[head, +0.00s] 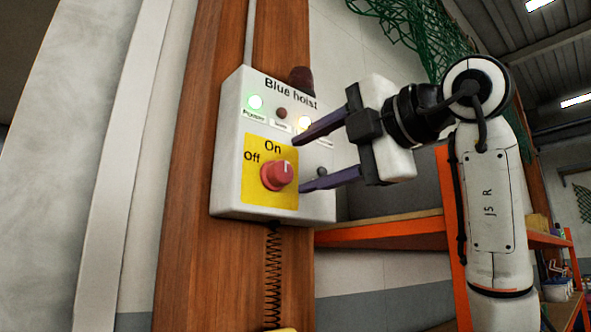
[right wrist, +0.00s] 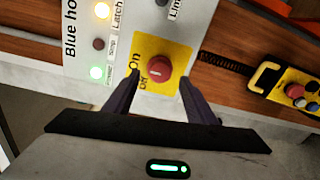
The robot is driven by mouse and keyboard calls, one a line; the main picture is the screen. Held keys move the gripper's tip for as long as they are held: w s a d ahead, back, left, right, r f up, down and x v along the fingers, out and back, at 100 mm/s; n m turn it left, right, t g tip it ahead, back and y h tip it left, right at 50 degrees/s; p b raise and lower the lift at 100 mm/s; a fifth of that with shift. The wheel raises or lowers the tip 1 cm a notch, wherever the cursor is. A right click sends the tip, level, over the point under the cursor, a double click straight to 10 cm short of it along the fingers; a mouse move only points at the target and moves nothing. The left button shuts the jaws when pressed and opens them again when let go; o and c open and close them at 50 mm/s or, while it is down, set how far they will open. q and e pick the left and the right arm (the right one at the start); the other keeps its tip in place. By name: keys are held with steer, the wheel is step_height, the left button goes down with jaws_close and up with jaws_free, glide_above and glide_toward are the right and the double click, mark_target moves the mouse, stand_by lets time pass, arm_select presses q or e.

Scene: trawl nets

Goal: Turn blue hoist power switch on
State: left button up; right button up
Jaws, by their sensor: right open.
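The blue hoist box (head: 232,190) is a white panel on a wooden post, labelled "Blue hoist". Its red rotary switch (head: 277,175) sits on a yellow plate (head: 257,155) marked "On" at the top and "Off" at the left. The white mark on the knob points up, towards "On". The green power lamp (head: 255,101) is lit. My right gripper (head: 300,162) is open and empty, its fingertips just right of the knob. In the right wrist view the fingers flank the red switch (right wrist: 158,70) with no visible contact. My left gripper is out of view.
A dark lamp (head: 281,112) and a lit warm-white lamp (head: 304,122) are on the panel. A coiled cable (head: 273,280) hangs below it. A yellow pendant with buttons (right wrist: 290,92) shows in the right wrist view. An orange-framed shelf (head: 385,232) stands behind my right arm.

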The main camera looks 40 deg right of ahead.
steer(key=s, duration=0.5)
steer(key=shift+s+d+r, duration=0.15)
steer(key=shift+s+d, duration=0.05)
steer(key=shift+s, duration=0.05)
steer(key=shift+w, duration=0.1)
